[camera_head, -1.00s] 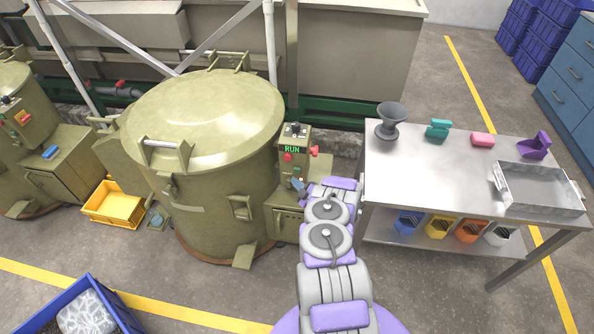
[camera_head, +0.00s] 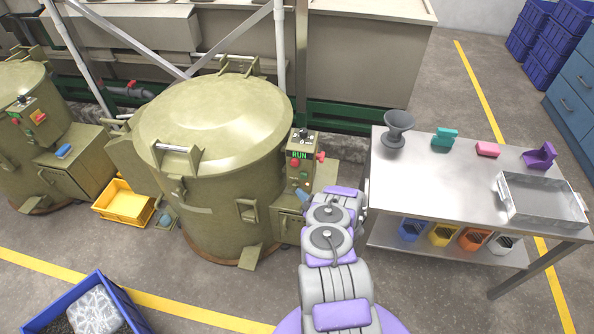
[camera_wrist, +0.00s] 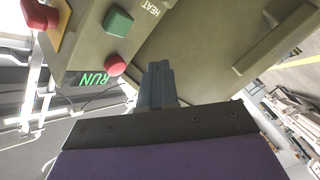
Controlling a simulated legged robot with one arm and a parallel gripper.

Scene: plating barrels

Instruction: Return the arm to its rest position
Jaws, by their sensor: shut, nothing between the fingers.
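My arm reaches forward from the bottom middle of the head view. My gripper (camera_head: 302,195) is at its far end, in front of the control box (camera_head: 301,160) on the large olive barrel (camera_head: 213,130). In the wrist view my gripper (camera_wrist: 158,82) is shut, with its grey fingers together and nothing between them. The control box also shows in the wrist view (camera_wrist: 110,50), with a lit RUN display, a red button and a green button close beyond the fingertips. I cannot tell whether the fingertips touch the box.
A steel table (camera_head: 430,185) stands right of my arm, with a grey funnel (camera_head: 397,128) and a metal tray (camera_head: 540,205) on it. A yellow crate (camera_head: 123,205) and a blue crate (camera_head: 125,300) are on the floor at left. Open floor lies in front of the barrel.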

